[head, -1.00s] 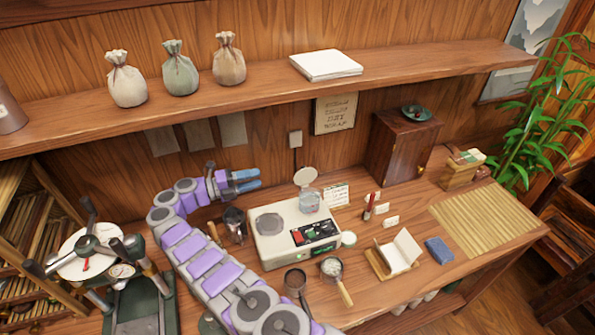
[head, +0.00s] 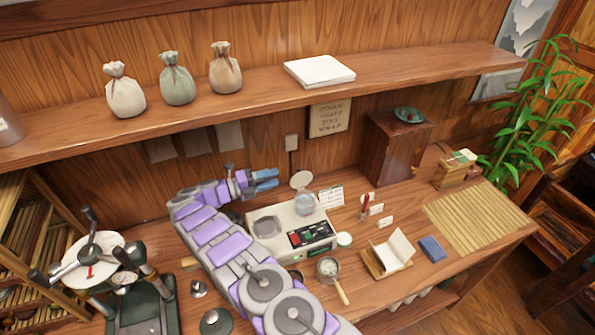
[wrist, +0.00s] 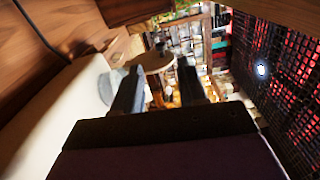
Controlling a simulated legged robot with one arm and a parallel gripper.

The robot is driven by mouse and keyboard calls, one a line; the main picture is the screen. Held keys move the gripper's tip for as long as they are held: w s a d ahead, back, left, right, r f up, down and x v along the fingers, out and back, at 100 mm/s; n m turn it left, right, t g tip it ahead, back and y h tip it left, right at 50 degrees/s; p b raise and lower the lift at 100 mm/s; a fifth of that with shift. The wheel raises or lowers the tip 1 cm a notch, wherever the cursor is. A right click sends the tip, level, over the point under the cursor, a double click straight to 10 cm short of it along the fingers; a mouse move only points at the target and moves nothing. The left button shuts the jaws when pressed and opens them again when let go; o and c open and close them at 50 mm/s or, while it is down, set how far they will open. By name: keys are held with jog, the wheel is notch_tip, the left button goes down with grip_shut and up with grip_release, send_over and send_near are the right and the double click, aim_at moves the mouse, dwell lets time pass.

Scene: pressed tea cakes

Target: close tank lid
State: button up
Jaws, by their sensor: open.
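The tank lid (head: 300,180) is a pale round disc standing raised above the small clear tank (head: 305,203) at the back right of the white machine (head: 273,222). In the wrist view a pale round shape that looks like the lid (wrist: 153,62) shows beyond and between my fingertips, with the greyish tank (wrist: 112,84) to the left. My gripper (head: 276,179) has its blue fingers apart and empty, just left of the lid in the head view. A gap shows between the fingers and the lid. The fingers (wrist: 160,82) are dark in the wrist view.
My arm covers part of the counter left of the machine. A handled strainer (head: 330,270) lies in front of it. A card (head: 331,197) stands to the right. The wooden shelf (head: 240,100) runs above. A wooden cabinet (head: 392,152) stands at the back.

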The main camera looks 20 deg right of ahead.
aim_at(299, 171)
jog(key=d, duration=1)
jog(key=shift+d, duration=0.15)
jog(key=shift+c, duration=0.2)
grip_shut()
